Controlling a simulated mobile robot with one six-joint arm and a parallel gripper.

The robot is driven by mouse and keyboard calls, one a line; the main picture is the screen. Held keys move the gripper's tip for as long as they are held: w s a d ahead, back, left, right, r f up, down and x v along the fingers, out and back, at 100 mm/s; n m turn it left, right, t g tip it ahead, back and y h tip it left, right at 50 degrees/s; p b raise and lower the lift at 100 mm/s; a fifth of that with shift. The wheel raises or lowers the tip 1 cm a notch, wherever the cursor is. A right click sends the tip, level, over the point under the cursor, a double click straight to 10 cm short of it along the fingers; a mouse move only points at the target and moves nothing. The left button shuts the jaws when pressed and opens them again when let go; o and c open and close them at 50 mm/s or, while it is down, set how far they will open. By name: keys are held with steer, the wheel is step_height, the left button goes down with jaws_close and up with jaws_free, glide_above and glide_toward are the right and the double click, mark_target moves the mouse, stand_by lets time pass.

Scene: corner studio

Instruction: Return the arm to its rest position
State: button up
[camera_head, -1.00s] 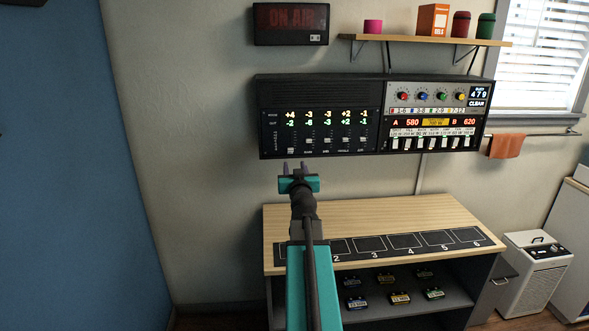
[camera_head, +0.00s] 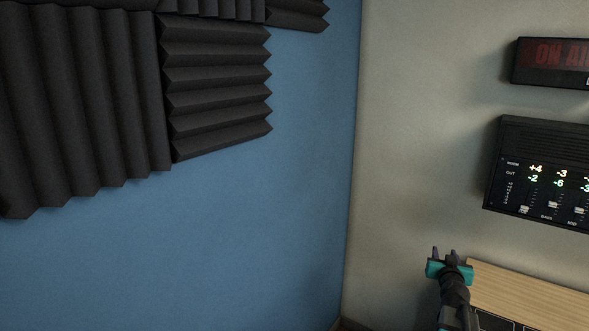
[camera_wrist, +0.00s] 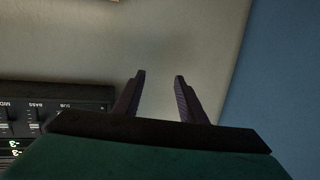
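My gripper (camera_head: 445,252) is at the lower right of the head view, raised in front of the pale wall beside the wooden bench top. Its teal body and two dark fingers show. In the wrist view the fingers (camera_wrist: 160,78) stand apart with nothing between them, and pale wall shows through the gap. The arm reaches up from the bottom edge of the head view. Most of the arm is out of view.
A black audio panel (camera_head: 545,170) with sliders hangs on the wall at right, partly cut off; it also shows in the wrist view (camera_wrist: 60,98). A bench (camera_head: 530,296) is below it. Dark foam (camera_head: 80,105) covers part of the blue wall (camera_head: 220,230) at left.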

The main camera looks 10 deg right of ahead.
steer(key=w+a+f+n+y, duration=0.2)
steer(key=w+a+f+y, duration=0.15)
steer(key=a+f, duration=0.9)
steer(key=s+a+f+n+g+y, duration=0.2)
steer(key=s+a+f, duration=0.1)
steer(key=a+f, duration=0.55)
steer(key=s+a+f+n+g+y, duration=0.1)
steer(key=s+a+f+g+y, duration=0.15)
steer(key=a+f, duration=0.6)
steer(key=s+a+f+n+g+y, duration=0.15)
steer(key=s+a+f, duration=0.25)
steer(key=a+f, duration=0.45)
steer(key=s+a+f+n+g, duration=0.1)
steer(key=s+a+f+g, duration=0.2)
steer(key=s+a+f, duration=0.5)
steer(key=s+a+f+n+g, duration=0.15)
steer(key=s+f+g, duration=0.25)
steer(key=s, duration=0.7)
steer(key=s+d+m+g+h, duration=0.1)
steer(key=s+g, duration=0.5)
steer(key=s, duration=1.2)
steer(key=shift+d+r+m+g, duration=0.3)
steer(key=shift+d+r+m, duration=0.15)
steer(key=shift+d+m, duration=0.45)
steer(key=shift+s+a+h, duration=0.1)
steer(key=shift+h, duration=0.15)
